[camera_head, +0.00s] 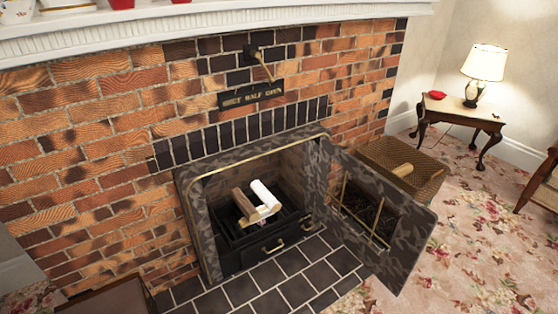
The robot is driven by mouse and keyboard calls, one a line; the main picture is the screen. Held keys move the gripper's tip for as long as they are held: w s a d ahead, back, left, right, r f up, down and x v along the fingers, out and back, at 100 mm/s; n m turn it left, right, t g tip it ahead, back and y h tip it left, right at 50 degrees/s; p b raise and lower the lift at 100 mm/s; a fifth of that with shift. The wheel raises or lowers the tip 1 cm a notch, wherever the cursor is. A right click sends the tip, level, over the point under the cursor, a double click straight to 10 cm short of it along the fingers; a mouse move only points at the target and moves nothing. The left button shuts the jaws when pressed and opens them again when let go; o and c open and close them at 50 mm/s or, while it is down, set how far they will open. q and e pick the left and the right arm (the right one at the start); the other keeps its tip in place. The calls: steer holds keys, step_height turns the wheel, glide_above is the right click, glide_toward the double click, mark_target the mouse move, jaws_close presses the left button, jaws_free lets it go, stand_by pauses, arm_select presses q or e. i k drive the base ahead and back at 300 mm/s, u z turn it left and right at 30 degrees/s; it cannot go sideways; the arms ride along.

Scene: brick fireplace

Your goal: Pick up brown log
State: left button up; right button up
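A brown log (245,204) lies in the open fireplace (203,240), on the dark grate. A white log (265,193) lies right beside it, and a pale piece with a light cut face (266,211) shows at their front. Neither of my grippers is in view.
The fireplace door (415,237) is swung open to the right and stands out over the dark hearth tiles (285,281), in front of the basket. A small table (458,111) with a lit lamp (483,67) stands at the back right.

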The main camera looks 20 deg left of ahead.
mark_target(246, 208)
steer(key=i, duration=1.4)
steer(key=u, duration=2.15)
steer(key=i, duration=0.5)
